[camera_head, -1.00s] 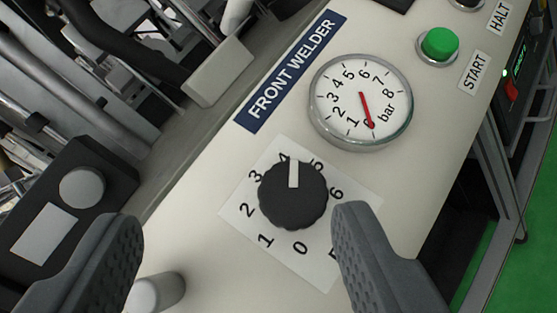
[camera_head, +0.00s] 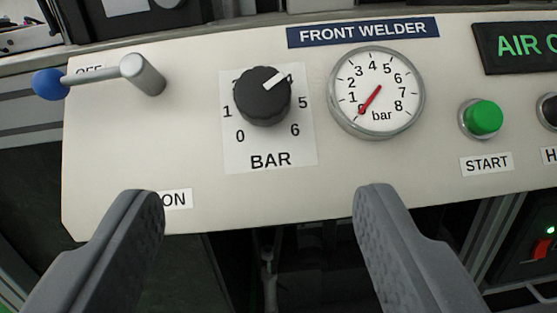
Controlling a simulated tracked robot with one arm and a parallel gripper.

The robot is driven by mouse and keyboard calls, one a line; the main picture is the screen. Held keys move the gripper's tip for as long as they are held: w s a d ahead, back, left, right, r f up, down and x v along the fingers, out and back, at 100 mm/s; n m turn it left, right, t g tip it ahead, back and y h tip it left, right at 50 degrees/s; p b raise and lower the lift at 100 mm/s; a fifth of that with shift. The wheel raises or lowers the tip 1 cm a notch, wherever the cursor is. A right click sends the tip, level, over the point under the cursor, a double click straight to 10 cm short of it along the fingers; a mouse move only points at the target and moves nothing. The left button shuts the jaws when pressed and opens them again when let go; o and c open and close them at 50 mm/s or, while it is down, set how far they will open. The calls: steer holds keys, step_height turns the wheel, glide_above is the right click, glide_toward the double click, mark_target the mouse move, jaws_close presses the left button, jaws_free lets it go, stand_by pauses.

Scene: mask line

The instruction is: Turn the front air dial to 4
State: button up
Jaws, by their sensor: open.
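The front air dial (camera_head: 262,97) is a black ribbed knob on a white BAR scale plate (camera_head: 270,148), below and left of the FRONT WELDER label (camera_head: 362,33). Its white pointer aims up and right, close to the 4, which the knob partly hides. The labels 0, 1, 5 and 6 are readable; 2 and 3 are largely hidden. The round gauge (camera_head: 388,112) to its right has its red needle at 0. My gripper (camera_head: 262,195) is open and empty, its fingers wide apart below the dial in the picture and clear of it.
A metal lever (camera_head: 143,74) with a blue knob (camera_head: 48,84) sits left, pointing at the OFF label; an ON label (camera_head: 174,200) is below. A green START button (camera_head: 482,117) and a dark AIR display (camera_head: 520,45) are at right. The panel's front edge runs below the dial.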

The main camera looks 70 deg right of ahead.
mark_target(259, 103)
steer(key=x, duration=0.4)
steer(key=b+x, duration=0.1)
steer(key=x, duration=0.4)
steer(key=b+x, duration=0.1)
steer(key=x, duration=0.3)
steer(key=shift+w+d+f, duration=0.15)
steer(key=shift+f, duration=0.1)
steer(key=shift+r, duration=0.1)
steer(key=c, duration=1)
